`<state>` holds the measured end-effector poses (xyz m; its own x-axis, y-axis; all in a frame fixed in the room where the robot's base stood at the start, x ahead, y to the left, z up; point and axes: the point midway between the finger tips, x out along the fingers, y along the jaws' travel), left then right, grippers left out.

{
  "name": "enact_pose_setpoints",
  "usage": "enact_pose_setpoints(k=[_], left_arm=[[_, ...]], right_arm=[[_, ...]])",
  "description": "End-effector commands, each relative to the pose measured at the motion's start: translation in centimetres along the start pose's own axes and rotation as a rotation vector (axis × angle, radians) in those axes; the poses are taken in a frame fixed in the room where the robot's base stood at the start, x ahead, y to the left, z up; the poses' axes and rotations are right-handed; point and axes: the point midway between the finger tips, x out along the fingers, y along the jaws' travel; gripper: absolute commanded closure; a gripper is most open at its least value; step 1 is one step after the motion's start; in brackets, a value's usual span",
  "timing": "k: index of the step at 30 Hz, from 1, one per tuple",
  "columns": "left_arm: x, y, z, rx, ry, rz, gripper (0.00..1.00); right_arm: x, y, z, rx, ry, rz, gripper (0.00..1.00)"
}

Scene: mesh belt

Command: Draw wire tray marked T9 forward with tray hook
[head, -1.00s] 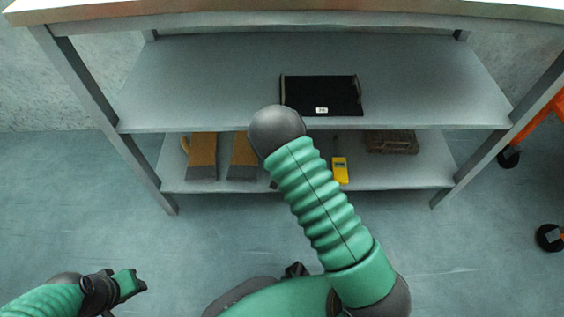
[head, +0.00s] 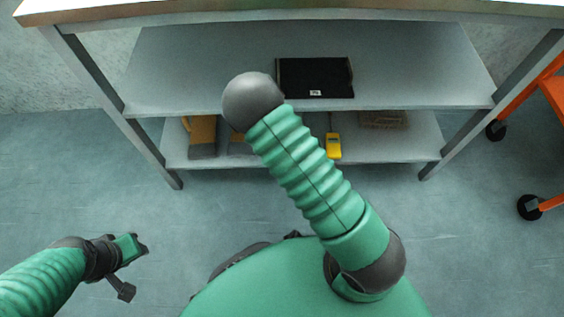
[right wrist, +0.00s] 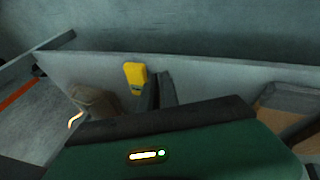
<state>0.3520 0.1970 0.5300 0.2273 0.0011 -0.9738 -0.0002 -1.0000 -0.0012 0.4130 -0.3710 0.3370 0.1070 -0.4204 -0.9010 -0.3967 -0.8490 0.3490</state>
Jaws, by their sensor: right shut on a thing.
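A black tray (head: 315,76) with a small white label (head: 316,93) on its front sits on the upper shelf, right of my arm's dark round elbow. The label is too small to read surely. My right gripper is hidden behind its arm in the head view. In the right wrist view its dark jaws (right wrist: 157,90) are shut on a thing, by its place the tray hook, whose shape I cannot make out. The yellow device lies beyond the jaws there. My left gripper (head: 134,268) is low at the left, away from the shelves; its jaw gap is unclear.
The lower shelf holds brown-orange boxes (head: 202,135), a yellow device (head: 333,146) and a woven basket (head: 384,119). Metal legs (head: 98,85) stand at both ends. An orange wheeled cart (head: 545,85) is at the right. Floor in front is clear.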

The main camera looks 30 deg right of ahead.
Motion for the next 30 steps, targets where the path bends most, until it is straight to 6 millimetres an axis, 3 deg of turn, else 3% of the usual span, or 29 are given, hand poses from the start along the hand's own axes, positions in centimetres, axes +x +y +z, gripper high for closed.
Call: enact_pose_setpoints(k=[3,11,17,21,25,30], left_arm=[[0.5,0.0,0.1,0.0,0.0,0.0,0.64],[1.2,0.0,0.3,0.0,0.0,0.0,0.64],[1.8,0.0,0.4,0.0,0.0,0.0,0.64],[2.3,0.0,0.5,0.0,0.0,0.0,0.64],[2.6,0.0,0.6,0.0,0.0,0.0,0.64],[2.6,0.0,0.6,0.0,0.0,0.0,0.64]], right_arm=[[1.2,5.2,0.8,-0.116,-0.031,0.134,1.0],[1.4,15.3,3.5,-0.342,-0.072,0.413,1.0],[0.0,23.3,7.2,-0.511,-0.1,0.663,1.0],[-2.5,29.3,10.7,-0.599,-0.129,0.856,1.0],[-4.9,32.7,13.0,-0.628,-0.157,0.967,1.0],[-6.4,34.3,14.0,-0.634,-0.177,1.019,1.0]])
